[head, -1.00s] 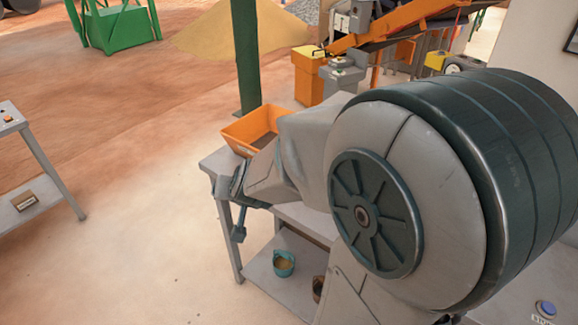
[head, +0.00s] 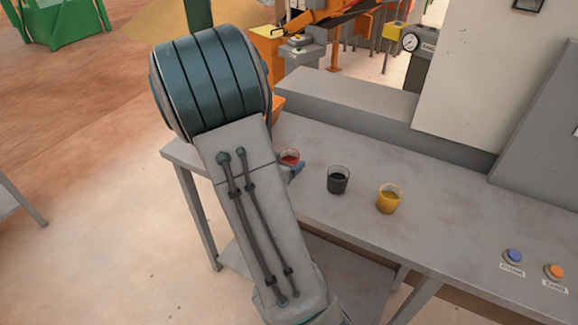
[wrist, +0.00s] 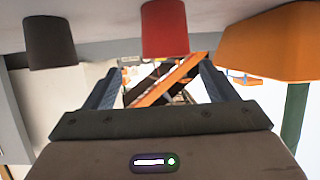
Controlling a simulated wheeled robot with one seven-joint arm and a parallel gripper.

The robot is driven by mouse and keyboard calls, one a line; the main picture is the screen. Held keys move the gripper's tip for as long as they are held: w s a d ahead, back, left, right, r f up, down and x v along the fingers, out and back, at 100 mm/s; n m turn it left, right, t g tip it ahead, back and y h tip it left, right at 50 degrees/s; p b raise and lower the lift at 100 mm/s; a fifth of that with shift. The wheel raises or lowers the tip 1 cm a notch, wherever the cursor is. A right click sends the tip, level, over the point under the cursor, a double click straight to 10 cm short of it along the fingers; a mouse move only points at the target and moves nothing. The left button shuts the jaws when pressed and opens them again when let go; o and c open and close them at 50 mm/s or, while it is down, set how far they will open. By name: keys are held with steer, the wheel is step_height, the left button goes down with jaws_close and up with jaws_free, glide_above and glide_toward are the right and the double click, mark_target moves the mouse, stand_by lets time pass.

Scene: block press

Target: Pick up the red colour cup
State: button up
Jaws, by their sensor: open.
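The red cup (head: 289,157) stands upright on the grey bench near its left part, just right of my arm. It also shows in the wrist view (wrist: 164,30), which looks upside down, between my fingers' directions and beyond their tips. My gripper (wrist: 158,76) is open, with nothing between its fingers. In the head view my arm hides most of the gripper; a bluish finger part shows close to the red cup. I cannot tell whether it touches the cup.
A black cup (head: 338,180) and a yellow cup (head: 388,198) stand to the right on the bench (head: 450,215). A blue button (head: 513,257) and an orange button (head: 555,272) are further right. An orange bin (wrist: 270,45) is beside the red cup. A low grey ledge (head: 350,97) runs behind.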

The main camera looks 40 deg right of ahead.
mark_target(294, 153)
steer(key=x, duration=0.2)
steer(key=shift+w+d+f, duration=0.15)
steer(key=shift+d+f, duration=0.05)
steer(key=shift+d, duration=0.1)
steer(key=shift+w+x, duration=0.15)
steer(key=shift+x, duration=1.15)
steer(key=shift+w+x, duration=0.15)
steer(key=shift+x, duration=1.15)
steer(key=shift+a+f, duration=0.15)
steer(key=shift+a, duration=0.1)
steer(key=c, duration=1.3)
